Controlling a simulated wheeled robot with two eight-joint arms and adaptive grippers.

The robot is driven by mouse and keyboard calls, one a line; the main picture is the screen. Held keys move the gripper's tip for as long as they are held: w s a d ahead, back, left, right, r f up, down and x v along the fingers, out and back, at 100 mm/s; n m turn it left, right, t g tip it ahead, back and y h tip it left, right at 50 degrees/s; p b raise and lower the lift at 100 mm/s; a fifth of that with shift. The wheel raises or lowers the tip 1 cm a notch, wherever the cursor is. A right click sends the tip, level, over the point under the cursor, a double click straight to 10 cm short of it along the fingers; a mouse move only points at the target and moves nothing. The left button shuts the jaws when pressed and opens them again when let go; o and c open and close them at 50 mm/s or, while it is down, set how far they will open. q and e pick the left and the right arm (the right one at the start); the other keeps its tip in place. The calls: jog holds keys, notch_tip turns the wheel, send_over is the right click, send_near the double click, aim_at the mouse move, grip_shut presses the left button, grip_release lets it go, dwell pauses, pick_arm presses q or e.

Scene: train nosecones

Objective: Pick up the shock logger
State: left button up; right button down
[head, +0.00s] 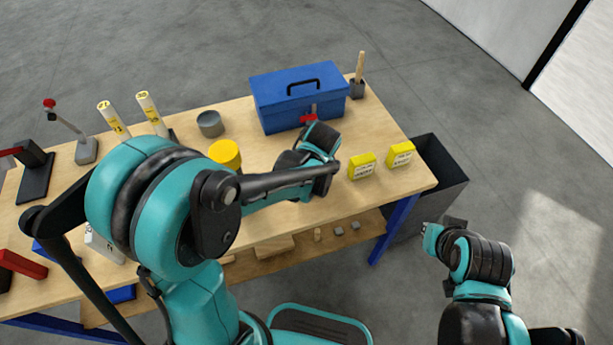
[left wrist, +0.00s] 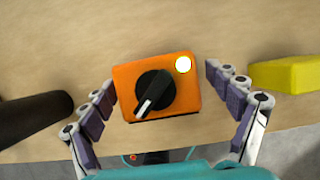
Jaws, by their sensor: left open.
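In the left wrist view an orange box with a black knob and a pale round light, which I take to be the shock logger (left wrist: 182,98), sits on the wooden bench. My left gripper (left wrist: 160,77) is open above it, with one finger on each side of the box. Small gaps show between the fingers and the box, so it is not held. In the head view the orange box is hidden by my left arm. My right gripper (head: 441,232) is off the bench at the lower right, and its jaws are unclear.
Two yellow labelled boxes (head: 362,166) (head: 401,154) stand to the right on the workbench (head: 385,196). A blue toolbox (head: 299,97) is behind. A yellow cylinder (head: 226,153) and grey cup (head: 210,124) stand near my left arm. A dark bin (head: 443,185) is beside the bench.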

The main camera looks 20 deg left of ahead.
pick_arm(q)
jog(key=b+x, duration=0.1)
jog(key=x, duration=0.3)
jog(key=shift+r, duration=0.1)
jog(key=shift+s, duration=0.1)
jog(key=c, duration=1.4)
jog(key=shift+r, duration=0.15)
